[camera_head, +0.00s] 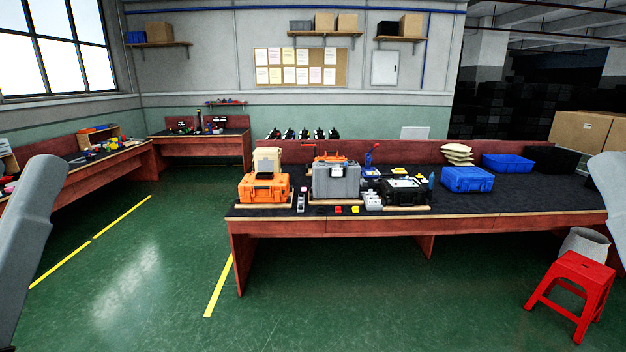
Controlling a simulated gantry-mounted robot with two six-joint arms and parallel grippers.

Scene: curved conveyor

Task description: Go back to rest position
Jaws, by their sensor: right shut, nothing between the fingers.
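Only parts of my two arms show. A grey link of my left arm stands at the left edge, slanting down out of the picture. A grey link of my right arm shows at the right edge, in front of the end of the long workbench (500,224). No fingers of either gripper can be made out. Both arm links appear apart from the bench and the things on it.
On the bench stand an orange case (264,190), a grey case (336,183), a black case (405,191) and blue bins (467,180). A red stool (573,290) is at the front right. Green floor (150,270) is clear at the left.

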